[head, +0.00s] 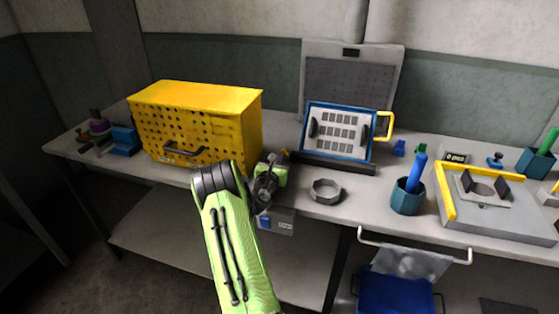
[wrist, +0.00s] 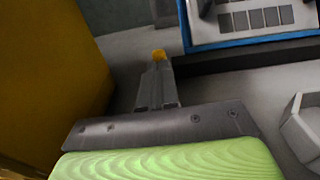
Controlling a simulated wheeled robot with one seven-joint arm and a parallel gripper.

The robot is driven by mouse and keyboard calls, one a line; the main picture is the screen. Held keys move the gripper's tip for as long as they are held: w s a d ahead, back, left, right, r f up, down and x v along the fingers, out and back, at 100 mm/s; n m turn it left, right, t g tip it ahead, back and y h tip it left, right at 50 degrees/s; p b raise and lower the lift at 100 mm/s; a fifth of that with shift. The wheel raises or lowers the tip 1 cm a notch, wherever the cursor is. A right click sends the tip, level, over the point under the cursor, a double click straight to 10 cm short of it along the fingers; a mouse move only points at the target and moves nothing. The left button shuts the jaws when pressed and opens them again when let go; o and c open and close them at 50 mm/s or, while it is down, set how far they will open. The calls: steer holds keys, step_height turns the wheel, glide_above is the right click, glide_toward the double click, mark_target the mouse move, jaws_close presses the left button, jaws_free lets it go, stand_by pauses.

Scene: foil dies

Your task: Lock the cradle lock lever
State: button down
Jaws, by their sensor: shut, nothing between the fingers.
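A blue-framed panel (head: 338,130) with rows of grey rectangles leans in a dark base (head: 333,163) that looks like the cradle. A yellow bar handle (head: 386,127) stands at its right side; I cannot tell whether this is the lock lever. The panel's lower edge (wrist: 250,42) and the dark base (wrist: 245,58) show at the upper right in the wrist view. My gripper (head: 284,154) is left of the base, over the bench. Its shut fingers (wrist: 158,60) point toward the back, with a yellow-orange tip, apart from the base and empty.
A yellow perforated box (head: 200,97) stands close on the left and fills the wrist view's left side (wrist: 45,80). A grey ring (head: 326,191) lies right of my gripper. A teal cup (head: 407,197) and a yellow-edged fixture (head: 449,198) stand farther right. A perforated grey panel (head: 350,80) stands behind.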

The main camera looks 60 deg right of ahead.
steer(key=p, duration=0.2)
steer(key=r+p, duration=0.1)
steer(key=p, duration=0.1)
steer(key=shift+w+d+r+y, duration=0.15)
steer(key=shift+r+y, duration=0.1)
steer(key=shift+y, duration=0.15)
steer(key=d+r+y+p, duration=0.1)
steer(key=p, duration=0.7)
steer(key=shift+r+y, duration=0.25)
steer(key=shift+y, duration=0.15)
steer(key=p, duration=0.2)
steer(key=shift+d+r+g+y+p, duration=0.2)
steer(key=shift+d+g+y+p, duration=0.1)
steer(key=shift+y+p, duration=0.1)
steer(key=shift+w+d, duration=0.1)
steer(key=shift+d, duration=0.3)
